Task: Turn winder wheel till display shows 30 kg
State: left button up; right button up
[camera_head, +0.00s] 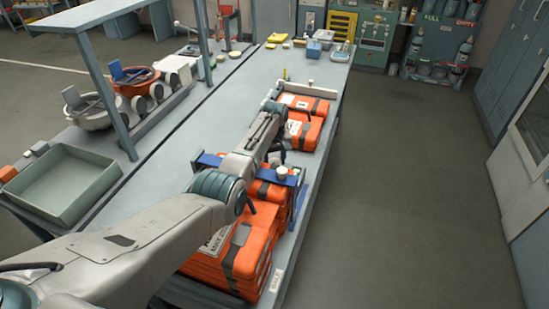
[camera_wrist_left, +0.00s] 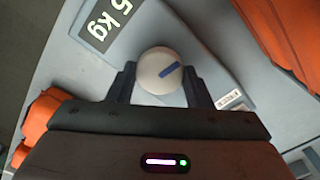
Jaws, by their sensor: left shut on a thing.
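A round white winder wheel (camera_wrist_left: 158,70) with a blue mark on its face sits between the two dark fingers of my left gripper (camera_wrist_left: 160,84) in the left wrist view. The gripper is shut on the wheel from both sides. The blue mark points toward the upper right. A dark display (camera_wrist_left: 102,25) with white text lies beyond the wheel, upside down and slanted. It reads "5 kg", and the top edge of the picture may cut off a digit before the 5. In the head view my left arm reaches over the bench, and I cannot make out its fingertips.
Orange packs (camera_head: 228,252) line the right side of the long grey bench (camera_head: 205,118), close under my arm. A green-grey tray (camera_head: 62,183) and bowls (camera_head: 135,82) stand on the left. A blue rack (camera_head: 296,182) stands among the packs. The floor right of the bench is clear.

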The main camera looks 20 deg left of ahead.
pick_arm(q)
jog(key=shift+w+r+m, duration=0.1)
jog(key=shift+r+m, duration=0.05)
jog(key=shift+m, duration=0.95)
jog(key=o, duration=1)
notch_tip(320, 180, up, 11)
jog(key=shift+f+b, duration=0.15)
jog(key=shift+b, duration=1.05)
